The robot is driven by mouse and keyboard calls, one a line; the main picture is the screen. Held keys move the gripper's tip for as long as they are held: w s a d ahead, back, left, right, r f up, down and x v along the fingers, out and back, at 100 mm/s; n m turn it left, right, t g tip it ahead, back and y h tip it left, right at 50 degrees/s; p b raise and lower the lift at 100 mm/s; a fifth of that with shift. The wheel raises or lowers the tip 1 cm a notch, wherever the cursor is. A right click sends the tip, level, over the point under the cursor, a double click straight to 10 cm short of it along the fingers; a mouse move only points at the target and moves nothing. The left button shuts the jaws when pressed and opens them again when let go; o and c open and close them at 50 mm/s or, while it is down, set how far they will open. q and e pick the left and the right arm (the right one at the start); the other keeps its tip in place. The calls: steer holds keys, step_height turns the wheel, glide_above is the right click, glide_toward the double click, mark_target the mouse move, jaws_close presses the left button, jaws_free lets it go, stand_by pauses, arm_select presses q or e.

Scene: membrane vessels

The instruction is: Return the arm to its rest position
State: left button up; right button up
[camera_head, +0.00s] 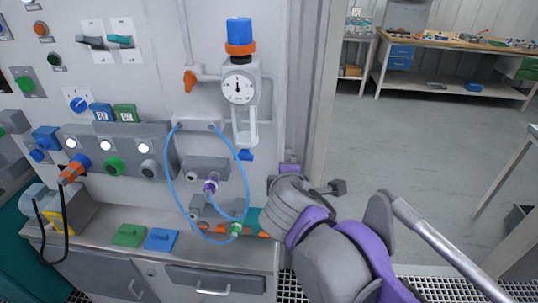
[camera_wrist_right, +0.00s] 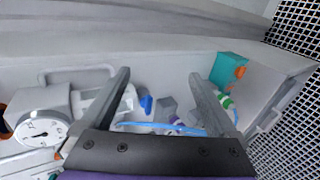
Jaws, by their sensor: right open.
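My right arm (camera_head: 335,240) reaches in from the lower right in the head view, in front of the panel's right edge. Its fingers are hidden there behind the wrist. In the wrist view my right gripper (camera_wrist_right: 158,78) is open, its two dark fingers spread apart with nothing visibly gripped. A blue tube (camera_head: 168,178) loops on the panel left of the arm in the head view. Part of the tube (camera_wrist_right: 150,125) shows beyond the fingers in the wrist view. My left gripper is not in view.
A round gauge (camera_head: 239,88) with a blue-topped valve stands on the panel above the arm. Green and blue blocks (camera_head: 161,239) lie on the grey counter (camera_head: 85,245). A workbench (camera_head: 440,42) stands at the back right. Open floor (camera_head: 400,135) lies right of the panel.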

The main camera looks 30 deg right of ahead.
steer(key=s+a+f+m+g+y, duration=0.1)
steer(key=s+a+f+m+y, duration=0.1)
steer(key=f, duration=0.6)
steer(key=s+a+f+m+g+y, duration=0.2)
steer(key=s+a+f+m, duration=0.2)
steer(key=s+f+m, duration=0.2)
steer(key=s+a+f+m+g+y, duration=0.1)
steer(key=s+a+f+m+y, duration=0.1)
steer(key=f, duration=0.8)
steer(key=s+a+m, duration=0.1)
steer(key=s+m, duration=0.1)
steer(key=shift+s+a+f+g, duration=0.35)
steer(key=shift+a+g, duration=0.05)
